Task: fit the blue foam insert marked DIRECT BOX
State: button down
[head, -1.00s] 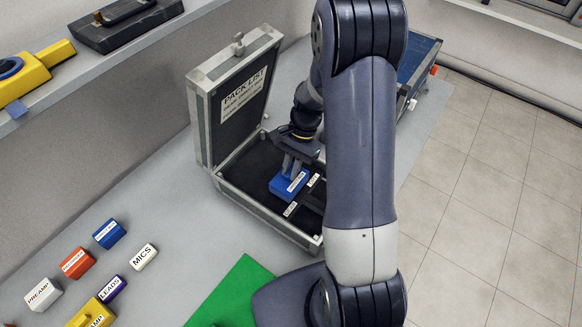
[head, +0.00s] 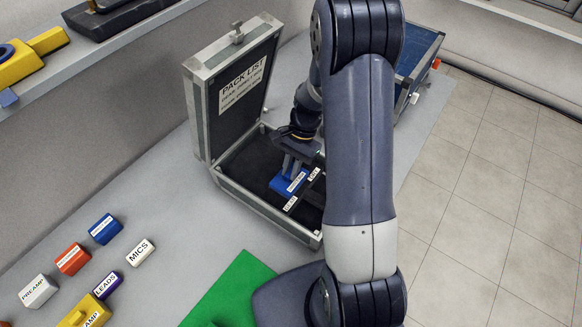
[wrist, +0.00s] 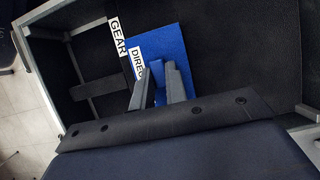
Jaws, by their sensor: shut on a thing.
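The blue foam insert (head: 286,181) has a white label and sits low inside the open case (head: 268,217), beside the dark divider strips. In the wrist view the blue insert (wrist: 168,47) shows a label beginning DIREC. My gripper (head: 292,170) points down into the case and is shut on the insert; its fingers also show in the wrist view (wrist: 160,84). A GEAR label (wrist: 118,37) lies right next to the insert's edge. The underside of the insert is hidden, so I cannot tell if it rests on the case floor.
The case lid (head: 238,92) stands open with a PACK LIST sheet. Several labelled blocks, including MICS (head: 140,252) and PREAMP (head: 38,291), lie at the lower left. A green mat (head: 232,295) is in front. A blue case (head: 418,60) stands behind my arm.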

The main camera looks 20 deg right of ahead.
jog(key=shift+f, duration=0.4)
jog(key=c, duration=1.3)
grip_release()
jog(key=shift+c, duration=0.2)
jog(key=v, duration=1.1)
jog(key=shift+b, duration=0.4)
jog(key=shift+f, duration=0.1)
jog(key=x, duration=1.1)
jog(key=shift+r+p, duration=0.5)
jog(key=shift+p, duration=0.05)
